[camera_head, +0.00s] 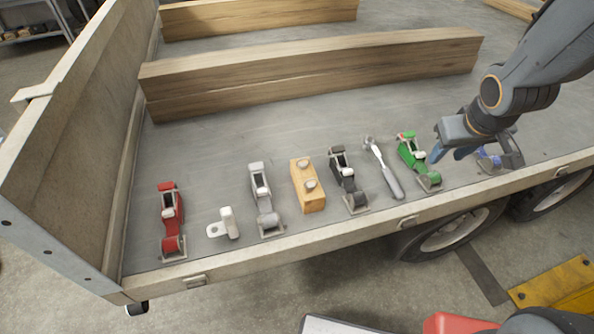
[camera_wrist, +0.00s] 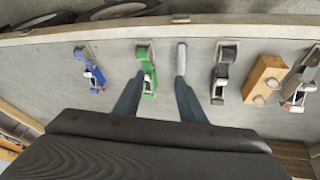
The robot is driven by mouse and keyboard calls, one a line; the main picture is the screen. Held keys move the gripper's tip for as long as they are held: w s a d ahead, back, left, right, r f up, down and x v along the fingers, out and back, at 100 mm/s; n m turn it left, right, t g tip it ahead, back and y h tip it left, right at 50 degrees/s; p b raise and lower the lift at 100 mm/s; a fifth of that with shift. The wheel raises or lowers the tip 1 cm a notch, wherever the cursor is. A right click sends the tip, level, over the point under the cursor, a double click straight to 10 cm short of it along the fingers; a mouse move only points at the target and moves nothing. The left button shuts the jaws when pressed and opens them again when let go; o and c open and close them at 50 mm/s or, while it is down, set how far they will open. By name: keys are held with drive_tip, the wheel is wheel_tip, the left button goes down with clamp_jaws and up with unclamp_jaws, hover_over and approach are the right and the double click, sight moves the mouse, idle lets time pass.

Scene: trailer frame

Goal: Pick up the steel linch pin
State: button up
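A small pale steel piece with a flat looped end and a thick stub (camera_head: 226,224) lies on the trailer bed between the red and silver ratchet buckles in the head view. It looks most like the linch pin, though its detail is too small to be sure. I do not see it in the wrist view. My gripper (camera_head: 448,157) is above the bed at the right, by the green and blue buckles, far from this piece. In the wrist view my gripper (camera_wrist: 158,105) has its two fingers apart, with nothing held between them.
A red buckle (camera_head: 171,222), silver buckle (camera_head: 264,199), wooden block (camera_head: 308,186), black buckle (camera_head: 348,179), grey-handled tool (camera_head: 385,170), green buckle (camera_head: 418,162) and blue buckle (camera_head: 488,160) form a row. Timber beams (camera_head: 310,75) lie behind. A low rail (camera_head: 340,240) edges the front.

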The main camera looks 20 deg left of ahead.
drive_tip(key=w+a+f+n+t+y+b, duration=0.1)
drive_tip(key=w+a+f+n, duration=0.1)
drive_tip(key=w+a+f, duration=0.3)
drive_tip(key=n+g+y+b, duration=0.5)
drive_tip(key=n+y+b, duration=0.2)
drive_tip(key=n+y, duration=0.55)
approach(302, 163)
drive_tip(key=shift+m, duration=0.25)
drive_tip(key=p+x, duration=0.1)
drive_tip(key=x, duration=0.5)
drive_tip(key=shift+p, duration=0.35)
clamp_jaws()
